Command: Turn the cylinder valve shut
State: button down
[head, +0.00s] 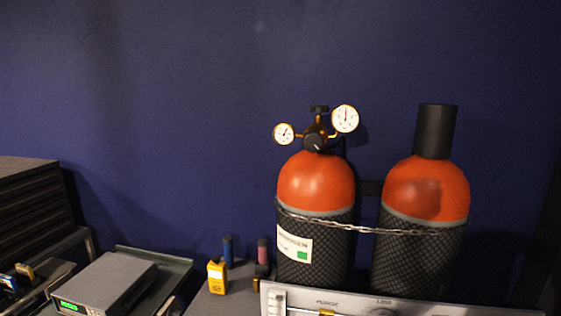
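A gas cylinder (316,183) with an orange shoulder and a black mesh sleeve stands upright right of centre in the head view. A small black valve knob (319,109) sits at its top, between two round gauges. The left gauge (284,134) is smaller than the right gauge (345,118). A black regulator knob (314,142) faces me below the valve. I cannot tell how far the valve is turned. My gripper is not in view.
A second cylinder (426,188) with a black cap stands to the right. A chain (362,229) crosses both cylinders. A panel (390,304) stands in front of their bases. A yellow device (217,277) and a grey instrument (104,284) are at lower left. The space above the gauges is clear.

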aim_at(319, 109)
jog(key=i+j, duration=0.15)
jog(key=i, duration=0.15)
jog(key=i+j+z, duration=0.1)
jog(key=i, duration=0.9)
jog(key=j+u, duration=0.15)
jog(key=j, duration=0.3)
jog(key=i+j+u, duration=0.15)
jog(key=j, duration=0.25)
jog(key=j+u, duration=0.1)
jog(key=j, duration=0.35)
jog(key=i+j+u, duration=0.15)
jog(key=j, duration=0.25)
